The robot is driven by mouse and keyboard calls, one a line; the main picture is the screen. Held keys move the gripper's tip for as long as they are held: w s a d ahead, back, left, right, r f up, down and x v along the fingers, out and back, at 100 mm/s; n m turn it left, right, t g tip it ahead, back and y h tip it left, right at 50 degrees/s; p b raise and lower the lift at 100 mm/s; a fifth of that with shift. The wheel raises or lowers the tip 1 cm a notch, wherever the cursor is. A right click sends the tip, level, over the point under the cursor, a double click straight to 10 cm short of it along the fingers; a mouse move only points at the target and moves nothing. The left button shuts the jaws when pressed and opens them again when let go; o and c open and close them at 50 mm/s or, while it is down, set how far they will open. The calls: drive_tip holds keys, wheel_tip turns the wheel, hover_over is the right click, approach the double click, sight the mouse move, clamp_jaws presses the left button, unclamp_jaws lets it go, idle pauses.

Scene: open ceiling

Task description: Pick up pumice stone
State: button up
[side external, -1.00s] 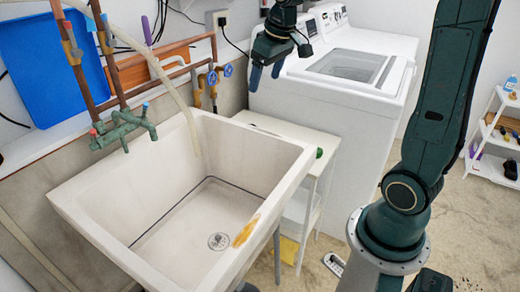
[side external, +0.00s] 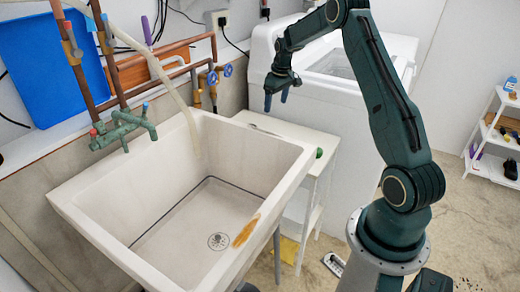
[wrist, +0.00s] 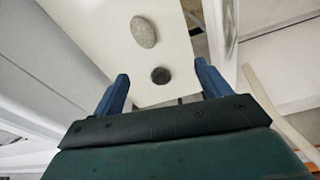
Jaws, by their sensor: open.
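In the wrist view, two stones lie on a white surface. One is a lighter grey oval (wrist: 143,32), the other a smaller, darker round one (wrist: 160,75). I cannot tell for certain which is the pumice stone. My gripper (wrist: 161,68) is open and empty, with its blue fingers apart and the dark round stone between them in the picture, at a distance below. In the side view my gripper (side external: 276,100) points down, above the back of a white side table (side external: 300,134).
A deep white sink (side external: 85,215) stands left of the table, with pipes and blue-handled valves (side external: 220,73) behind it. A white washing machine (side external: 345,120) stands behind and right of the table. A small green thing (side external: 319,153) sits at the table's right edge.

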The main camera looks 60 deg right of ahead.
drive_tip(key=d+f, duration=0.4)
drive_tip(key=f, duration=0.1)
drive_tip(key=shift+s, duration=0.35)
drive_tip(key=shift+f, duration=0.15)
drive_tip(key=shift+w+f, duration=0.15)
drive_tip(key=shift+f, duration=1.25)
drive_tip(key=shift+w+f, duration=0.2)
drive_tip(key=shift+f, duration=1.15)
drive_tip(key=shift+w+f, duration=0.15)
drive_tip(key=shift+f, duration=1.25)
drive_tip(key=shift+w+d+f, duration=0.1)
drive_tip(key=shift+w+f, duration=0.05)
drive_tip(key=shift+f, duration=1.15)
drive_tip(key=shift+w+d+f, duration=0.1)
drive_tip(key=shift+f, duration=1.15)
drive_tip(key=c, duration=1.1)
